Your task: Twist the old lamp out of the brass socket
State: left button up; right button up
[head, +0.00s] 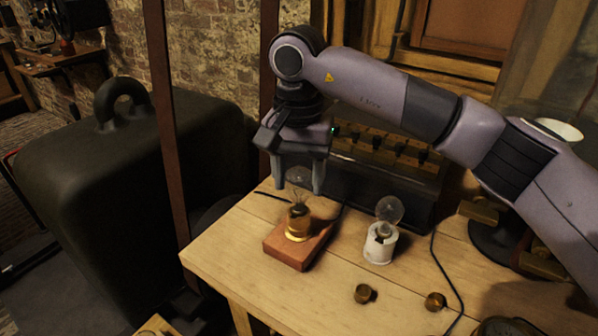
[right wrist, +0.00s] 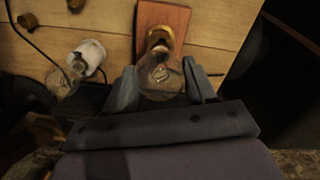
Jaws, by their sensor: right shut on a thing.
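The old lamp (head: 299,181) is a clear glass bulb standing upright in the brass socket (head: 297,236) on a reddish wooden block (head: 283,256). My right gripper (head: 299,186) comes down from above with one finger on each side of the glass and is shut on the lamp. In the right wrist view the lamp (right wrist: 160,82) sits between the fingers, with the socket (right wrist: 160,38) beyond it. The lamp's lower part looks amber and meets the socket. My left gripper is not in view.
A white holder (head: 380,243) with another clear bulb (head: 389,210) stands to the right on the wooden table (head: 330,295). Two small brass knobs (head: 364,293) (head: 435,301) and a dark cable lie near the front. A dark switch box (head: 385,165) is behind.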

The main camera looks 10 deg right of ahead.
jog(key=shift+n, duration=0.3)
jog(key=n, duration=0.5)
jog(key=shift+p, duration=0.35)
jog(key=shift+n, duration=0.6)
jog(key=n, duration=0.5)
jog(key=shift+r+p, duration=0.2)
jog(key=shift+p, duration=0.2)
jog(key=shift+r+p, duration=0.7)
jog(key=shift+r, duration=0.3)
jog(key=shift+r, duration=0.1)
